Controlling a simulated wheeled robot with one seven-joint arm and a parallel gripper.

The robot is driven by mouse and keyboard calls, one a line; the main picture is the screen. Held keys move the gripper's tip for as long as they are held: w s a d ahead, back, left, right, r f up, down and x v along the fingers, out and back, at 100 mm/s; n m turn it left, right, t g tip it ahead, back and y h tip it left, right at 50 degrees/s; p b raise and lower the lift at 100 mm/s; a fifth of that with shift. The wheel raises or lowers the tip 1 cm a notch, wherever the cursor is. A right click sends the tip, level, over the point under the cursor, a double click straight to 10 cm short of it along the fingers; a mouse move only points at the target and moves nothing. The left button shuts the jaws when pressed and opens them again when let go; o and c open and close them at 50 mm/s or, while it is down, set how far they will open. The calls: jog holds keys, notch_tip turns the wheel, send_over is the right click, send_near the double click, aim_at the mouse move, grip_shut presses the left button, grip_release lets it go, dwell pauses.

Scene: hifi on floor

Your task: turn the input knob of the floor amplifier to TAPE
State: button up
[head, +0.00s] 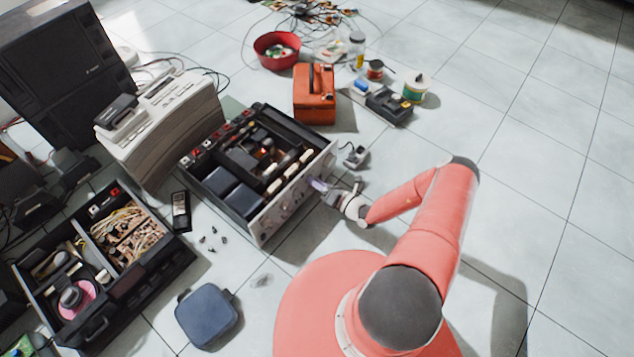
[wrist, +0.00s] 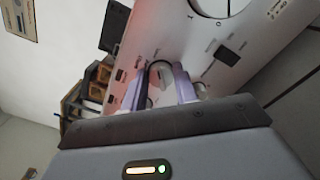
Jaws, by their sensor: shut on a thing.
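The floor amplifier (head: 248,206) stands open-topped on the tiles in the head view, its silver front panel facing my arm. Its front panel (wrist: 215,50) fills much of the wrist view, with small dark markings too blurred to read. My gripper (head: 325,188) is at the right part of the panel. In the wrist view my gripper (wrist: 172,85) has its two pale purple fingers on either side of a small silver knob (wrist: 160,72), shut on it. The knob's pointer and the TAPE label cannot be made out. A larger round knob (wrist: 222,5) is partly visible at the top.
A small grey device (head: 356,157) lies on the floor just beyond my gripper. An orange case (head: 314,95) and a red bowl (head: 277,50) stand behind the amplifier. A second open unit (head: 130,285) is at left. Floor at right is clear.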

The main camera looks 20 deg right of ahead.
jog(key=shift+n, duration=0.3)
jog(key=shift+s+a+n+p, duration=0.1)
jog(key=shift+n+p, duration=0.35)
jog(key=shift+n, duration=1.85)
jog(key=shift+s+n+p, duration=0.1)
jog(key=shift+n+p, duration=0.35)
jog(key=shift+n, duration=1.85)
jog(key=o, duration=1)
jog(key=shift+c, duration=0.2)
jog(key=v, duration=0.7)
jog(key=shift+s+d, duration=0.25)
